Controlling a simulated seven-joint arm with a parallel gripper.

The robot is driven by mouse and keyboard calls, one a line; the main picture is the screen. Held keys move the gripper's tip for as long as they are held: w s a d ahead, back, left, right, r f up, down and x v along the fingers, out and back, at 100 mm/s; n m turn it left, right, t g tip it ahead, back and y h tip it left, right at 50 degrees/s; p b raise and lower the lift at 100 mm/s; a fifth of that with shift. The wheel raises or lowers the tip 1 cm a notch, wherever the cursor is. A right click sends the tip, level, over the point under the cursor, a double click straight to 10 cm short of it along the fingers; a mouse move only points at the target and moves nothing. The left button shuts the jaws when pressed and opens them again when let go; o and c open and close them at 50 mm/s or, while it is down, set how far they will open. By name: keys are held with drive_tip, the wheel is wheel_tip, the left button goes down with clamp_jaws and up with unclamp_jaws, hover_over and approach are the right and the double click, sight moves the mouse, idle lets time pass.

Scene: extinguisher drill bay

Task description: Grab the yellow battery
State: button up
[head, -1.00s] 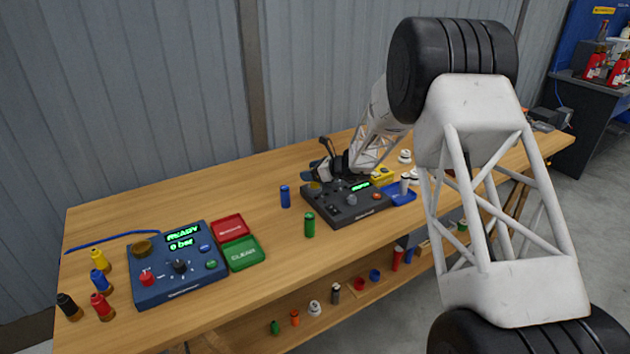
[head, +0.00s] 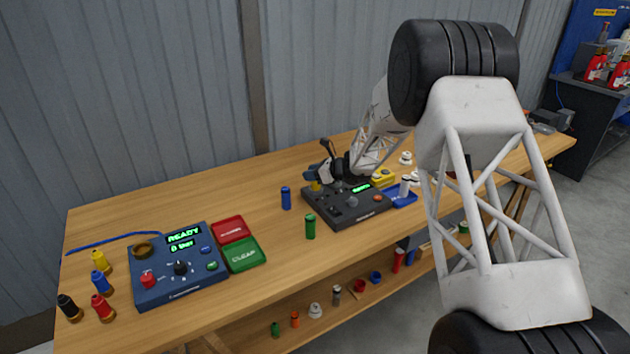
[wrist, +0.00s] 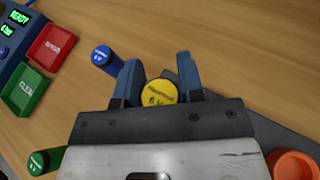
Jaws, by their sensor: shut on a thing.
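The yellow battery (wrist: 160,95) shows its round top between the two blue fingers of my gripper (wrist: 157,84) in the wrist view. In the head view the yellow battery (head: 315,185) shows as a small patch at the back left corner of the dark tester box (head: 345,207). My gripper (head: 313,177) reaches down over that corner and is shut on the battery. The battery's lower part is hidden, so I cannot tell whether it sits in the box or is clear of it.
A blue battery (head: 286,197) and a green battery (head: 310,226) stand upright left of the tester. Red (head: 228,229) and green (head: 243,254) trays lie beside a blue console (head: 178,265). A blue tray (head: 402,198) and a yellow item (head: 384,177) lie right of the tester.

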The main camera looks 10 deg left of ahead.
drive_tip(key=shift+r, duration=0.7)
wheel_tip(320, 180, up, 2)
drive_tip(key=shift+r, duration=0.15)
drive_tip(key=s+d, duration=0.3)
drive_tip(key=s, duration=0.4)
drive_tip(key=s+d+r, duration=0.1)
drive_tip(key=s+d, duration=0.3)
drive_tip(key=s, duration=0.3)
drive_tip(key=shift+s+r, duration=0.15)
drive_tip(key=shift+s, duration=0.05)
